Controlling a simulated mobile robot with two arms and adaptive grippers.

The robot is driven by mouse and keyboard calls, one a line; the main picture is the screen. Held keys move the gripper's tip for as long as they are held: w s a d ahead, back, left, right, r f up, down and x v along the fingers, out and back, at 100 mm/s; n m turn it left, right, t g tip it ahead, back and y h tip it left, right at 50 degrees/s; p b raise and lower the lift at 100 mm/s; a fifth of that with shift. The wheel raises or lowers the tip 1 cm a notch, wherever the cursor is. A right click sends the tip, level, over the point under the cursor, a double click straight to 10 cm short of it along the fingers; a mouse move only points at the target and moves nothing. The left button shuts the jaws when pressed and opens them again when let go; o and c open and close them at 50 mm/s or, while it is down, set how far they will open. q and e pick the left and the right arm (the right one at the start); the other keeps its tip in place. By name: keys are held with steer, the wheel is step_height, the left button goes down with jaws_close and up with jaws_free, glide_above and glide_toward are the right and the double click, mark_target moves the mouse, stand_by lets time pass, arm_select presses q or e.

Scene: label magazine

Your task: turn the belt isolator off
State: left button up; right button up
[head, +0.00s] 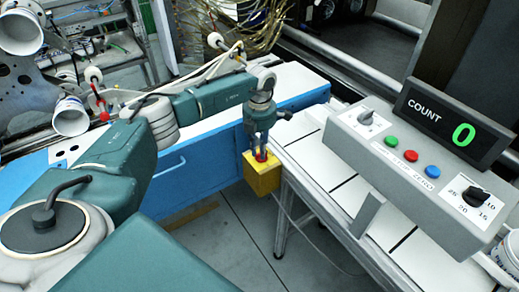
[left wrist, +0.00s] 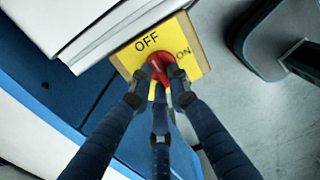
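The belt isolator is a yellow box (head: 262,180) at the end of the white conveyor frame, near the middle of the head view. In the left wrist view its yellow face (left wrist: 199,66) carries the words OFF and ON, with a red knob (left wrist: 159,62) below and between them. My left gripper (head: 259,150) points down at the box from above. In the left wrist view its fingers (left wrist: 158,84) close in around the red knob from both sides and hide part of it. Which word the knob points at is hard to tell. My right gripper is out of view.
A grey control panel (head: 400,170) with green, red and blue buttons, dials and a count display (head: 441,122) reading 0 stands right of the box. A blue cabinet (head: 205,160) lies behind my left arm. The grey floor below the box is open.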

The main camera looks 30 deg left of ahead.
arm_select(q)
steer(key=o, duration=0.3)
steer(key=shift+o, duration=0.2)
steer(key=shift+r, duration=0.15)
step_height(320, 180, up, 12)
steer(key=shift+f, duration=0.2)
stand_by(0.5)
